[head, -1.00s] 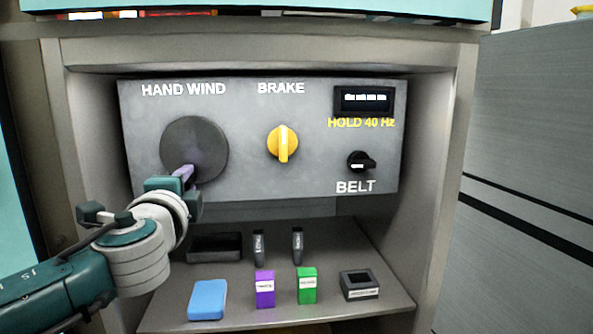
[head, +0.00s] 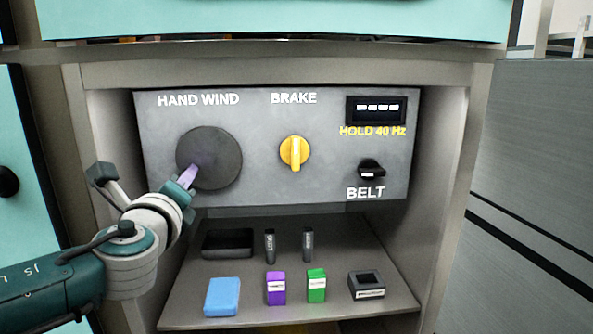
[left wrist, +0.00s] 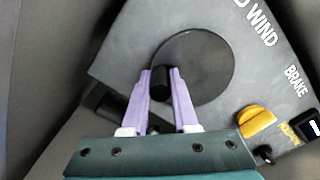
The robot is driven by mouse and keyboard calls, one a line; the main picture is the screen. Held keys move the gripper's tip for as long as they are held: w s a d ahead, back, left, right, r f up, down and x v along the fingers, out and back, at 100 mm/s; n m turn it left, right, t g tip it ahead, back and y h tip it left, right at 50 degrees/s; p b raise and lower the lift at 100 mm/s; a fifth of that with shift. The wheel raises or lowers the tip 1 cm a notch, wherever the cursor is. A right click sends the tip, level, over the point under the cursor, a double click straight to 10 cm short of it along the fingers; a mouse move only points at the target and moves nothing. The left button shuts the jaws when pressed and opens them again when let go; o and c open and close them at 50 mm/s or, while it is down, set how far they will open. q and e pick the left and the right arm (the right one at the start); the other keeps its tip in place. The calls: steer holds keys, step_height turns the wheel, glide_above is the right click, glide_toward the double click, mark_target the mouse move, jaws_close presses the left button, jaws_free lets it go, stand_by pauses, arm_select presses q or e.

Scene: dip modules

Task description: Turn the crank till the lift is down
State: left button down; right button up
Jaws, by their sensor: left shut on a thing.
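The crank is the dark round disc (head: 209,158) under the words HAND WIND on the grey panel. In the left wrist view the disc (left wrist: 205,65) carries a black handle knob (left wrist: 160,80) near its rim. My left gripper (head: 188,175) reaches the lower left of the disc. Its purple fingers (left wrist: 160,79) stand on both sides of the knob, shut on it. In the head view the fingers hide the knob. The lift cannot be made out in these views. My right gripper is out of view.
A yellow BRAKE knob (head: 295,153), a black BELT knob (head: 372,169) and a small display (head: 376,108) sit right of the crank. The shelf (head: 300,316) below bears a blue block (head: 222,297), a purple box (head: 276,288), a green box (head: 317,285) and a black tray (head: 228,243).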

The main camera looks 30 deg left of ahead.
arm_select(q)
steer(key=shift+r+m, duration=0.15)
steer(key=shift+m, duration=0.15)
steer(key=c, duration=0.7)
jaws_free()
steer(key=p+v, duration=0.2)
steer(key=v, duration=0.8)
